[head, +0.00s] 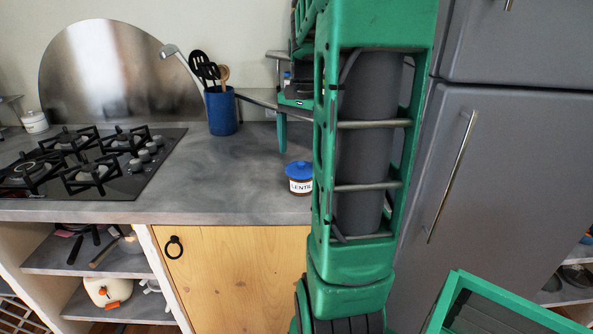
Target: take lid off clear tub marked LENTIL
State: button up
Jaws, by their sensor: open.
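The clear tub marked LENTIL (299,186) stands upright on the grey counter, near its front edge and just left of my arm. Dark contents show through its wall, and the end of its label is hidden behind my arm. Its blue lid (299,169) sits on top. My gripper (282,132) is above and behind the tub, apart from the lid. It is open with nothing visible between its fingers, and my arm hides part of it.
A blue crock (221,110) with utensils stands at the back. A gas hob (140,178) and white jar (35,122) are to the left. A grey fridge (490,170) stands right. The counter (220,185) between hob and tub is clear.

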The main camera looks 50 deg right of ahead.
aim_at(302, 162)
jog(key=shift+w+a+f, duration=0.1)
jog(key=shift+f, duration=1.75)
jog(key=c, duration=1.1)
jog(key=shift+r, duration=0.15)
